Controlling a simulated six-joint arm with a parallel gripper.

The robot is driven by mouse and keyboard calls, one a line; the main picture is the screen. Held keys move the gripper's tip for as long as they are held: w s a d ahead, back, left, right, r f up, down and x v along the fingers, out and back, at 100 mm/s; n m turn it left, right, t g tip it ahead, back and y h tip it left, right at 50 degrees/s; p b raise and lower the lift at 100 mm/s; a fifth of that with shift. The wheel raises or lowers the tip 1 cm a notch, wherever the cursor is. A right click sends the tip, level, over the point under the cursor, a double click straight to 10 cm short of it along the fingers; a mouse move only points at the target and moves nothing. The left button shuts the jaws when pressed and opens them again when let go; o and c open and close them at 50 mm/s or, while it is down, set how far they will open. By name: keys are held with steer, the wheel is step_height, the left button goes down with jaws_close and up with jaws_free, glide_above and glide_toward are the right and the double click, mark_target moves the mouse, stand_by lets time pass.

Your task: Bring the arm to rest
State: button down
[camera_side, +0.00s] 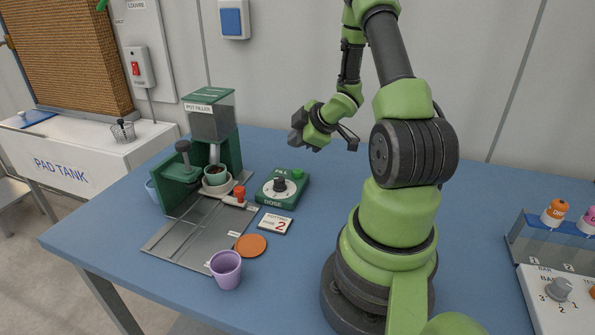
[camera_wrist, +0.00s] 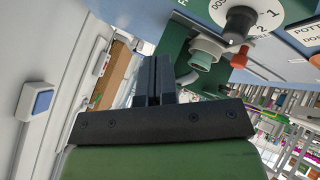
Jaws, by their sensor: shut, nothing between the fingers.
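My gripper (camera_side: 297,141) is in the air above the blue table (camera_side: 320,178), level with the dose box and behind it toward the wall. It is shut and empty. In the wrist view its dark fingers (camera_wrist: 154,80) lie together, pointing up the picture. My green and grey arm rises from the table and bends down to it. The gripper touches nothing that I can see.
The green pot filler (camera_side: 210,118) stands at left with a pot (camera_side: 216,177) under its spout. The dose box (camera_side: 283,188), a card (camera_side: 275,225), an orange disc (camera_side: 251,246) and a purple pot (camera_side: 226,272) are nearby. A rack (camera_side: 552,238) stands at right.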

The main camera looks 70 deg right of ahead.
steer(key=w+a+r+m+g+h, duration=0.1)
steer(key=a+r+m, duration=0.2)
steer(key=a+r, duration=0.35)
steer(key=w+a+r+m+g+h, duration=0.15)
steer(key=a+r, duration=0.25)
steer(key=r, duration=0.5)
steer(key=s+a+r+m+y, duration=0.2)
steer(key=s+a, duration=0.3)
steer(key=a, duration=0.4)
steer(key=s+a+r+m+y, duration=0.3)
steer(key=s+a+y, duration=0.2)
steer(key=a, duration=0.4)
steer(key=shift+s+a+t, duration=0.15)
steer(key=shift+s+t, duration=0.2)
steer(key=shift+t, duration=0.1)
